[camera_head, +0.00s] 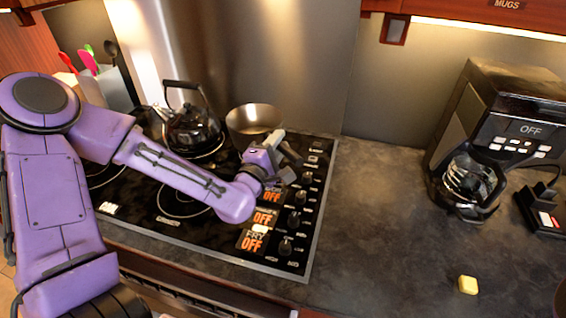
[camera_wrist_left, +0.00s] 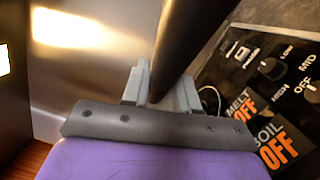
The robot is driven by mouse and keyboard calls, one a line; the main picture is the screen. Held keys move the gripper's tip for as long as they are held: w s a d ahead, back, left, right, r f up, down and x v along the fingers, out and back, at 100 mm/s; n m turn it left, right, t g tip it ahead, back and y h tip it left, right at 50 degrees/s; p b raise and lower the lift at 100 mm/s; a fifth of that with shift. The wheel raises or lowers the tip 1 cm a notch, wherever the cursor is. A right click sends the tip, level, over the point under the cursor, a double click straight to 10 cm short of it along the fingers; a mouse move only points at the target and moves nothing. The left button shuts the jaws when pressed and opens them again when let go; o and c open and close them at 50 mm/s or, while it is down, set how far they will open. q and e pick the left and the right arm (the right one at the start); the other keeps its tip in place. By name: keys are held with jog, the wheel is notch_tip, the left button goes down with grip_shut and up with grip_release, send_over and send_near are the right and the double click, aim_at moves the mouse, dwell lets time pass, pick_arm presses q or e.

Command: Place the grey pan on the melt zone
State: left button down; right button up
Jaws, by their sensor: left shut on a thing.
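The grey pan (camera_head: 254,118) is at the back right of the black stovetop. Its rim and outer side show in the head view; whether its base touches the surface cannot be told. My left gripper (camera_head: 275,148) is shut on its dark handle (camera_wrist_left: 189,35), which slants up between the fingers (camera_wrist_left: 160,88) in the left wrist view. The melt zone's label (camera_wrist_left: 242,106) is on the control strip in the wrist view, above the boil label (camera_wrist_left: 280,145). The zone's own ring under or near the pan is hidden. My right gripper is not in view.
A black kettle (camera_head: 194,128) stands left of the pan. Knobs (camera_head: 295,219) line the stovetop's right side. A coffee maker (camera_head: 490,135) and a yellow block (camera_head: 468,285) are on the right counter. The counter (camera_head: 375,215) between is clear. A steel back wall (camera_head: 270,60) rises behind.

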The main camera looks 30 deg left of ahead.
pick_arm(q)
jog(key=shift+w+a+f+p, duration=0.25)
jog(key=shift+w+a+f, duration=0.25)
jog(key=shift+w+f, duration=0.9)
jog(key=shift+w+a+f+p, duration=0.3)
jog(key=shift+w+a+f, duration=0.4)
jog(key=shift+f, duration=1.2)
jog(key=shift+w+a+f+p, duration=0.25)
jog(key=shift+w+a+f, duration=0.1)
jog(key=shift+w+f, duration=1.1)
jog(key=c, duration=0.9)
grip_release()
jog(key=shift+s+f, duration=0.2)
jog(key=shift+s, duration=0.05)
jog(key=shift+o, duration=0.2)
jog(key=s+b, duration=0.1)
jog(key=s, duration=0.2)
jog(key=s+b, duration=0.1)
jog(key=s, duration=0.3)
jog(key=s+d+f+b, duration=0.1)
jog(key=s+b, duration=0.1)
jog(key=s, duration=0.2)
jog(key=shift+s+r, duration=0.1)
jog(key=shift+s, duration=0.4)
